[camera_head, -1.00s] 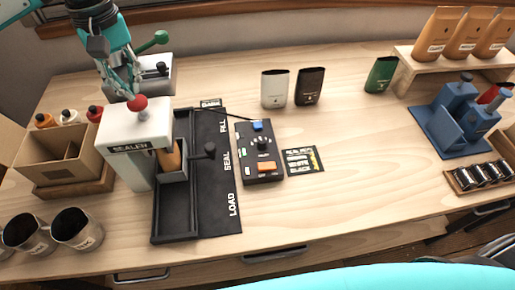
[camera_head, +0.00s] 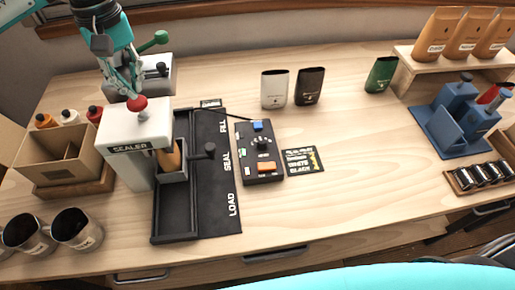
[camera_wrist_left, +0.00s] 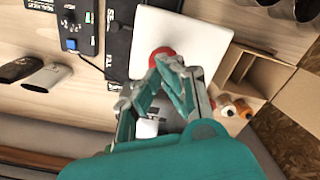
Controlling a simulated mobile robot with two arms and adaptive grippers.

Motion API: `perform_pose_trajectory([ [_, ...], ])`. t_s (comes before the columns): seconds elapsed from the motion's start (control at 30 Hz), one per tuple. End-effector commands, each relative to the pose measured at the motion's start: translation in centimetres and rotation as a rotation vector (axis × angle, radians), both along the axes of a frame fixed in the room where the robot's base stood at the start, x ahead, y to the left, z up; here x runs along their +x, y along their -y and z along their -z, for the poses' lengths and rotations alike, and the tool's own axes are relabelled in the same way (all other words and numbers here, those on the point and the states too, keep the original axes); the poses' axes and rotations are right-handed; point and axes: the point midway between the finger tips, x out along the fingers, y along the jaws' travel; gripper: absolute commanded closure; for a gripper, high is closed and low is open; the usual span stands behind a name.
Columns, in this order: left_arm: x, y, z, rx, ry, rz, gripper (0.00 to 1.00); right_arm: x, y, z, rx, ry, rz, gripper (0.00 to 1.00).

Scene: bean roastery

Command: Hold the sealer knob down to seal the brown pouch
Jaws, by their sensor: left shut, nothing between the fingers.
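The white sealer (camera_head: 141,127) stands at the left of the table, with a red knob (camera_head: 137,103) on its top. The knob also shows in the left wrist view (camera_wrist_left: 162,56). My left gripper (camera_head: 134,94) is shut and empty, its fingertips at the red knob from above; I cannot tell how firmly they press it. The brown pouch (camera_head: 170,158) stands upright in the dark carriage (camera_head: 174,178) under the sealer head, partly hidden by it. My right gripper is not in view.
A black control box (camera_head: 258,150) with a blue button, dial and orange switch stands right of the track (camera_head: 220,205). White (camera_head: 274,88), black (camera_head: 309,86) and green (camera_head: 381,74) pouches stand behind. Two metal cups (camera_head: 77,229) and a cardboard box (camera_head: 58,163) stand left. The table's middle right is clear.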

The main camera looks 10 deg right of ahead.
Motion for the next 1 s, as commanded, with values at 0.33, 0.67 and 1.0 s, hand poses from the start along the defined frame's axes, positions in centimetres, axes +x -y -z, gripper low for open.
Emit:
perform_pose_trajectory([
  [0.33, 0.0, 0.0, 0.6, 0.0, 0.0, 0.0, 1.0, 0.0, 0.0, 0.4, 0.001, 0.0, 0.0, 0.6],
  [0.67, 0.0, 0.0, 1.6, 0.0, -0.001, 0.0, 1.0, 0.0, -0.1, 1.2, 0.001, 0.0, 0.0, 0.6],
  [1.0, 0.0, 0.0, 2.6, 0.0, -0.001, 0.0, 1.0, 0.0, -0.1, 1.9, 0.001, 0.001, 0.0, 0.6],
])
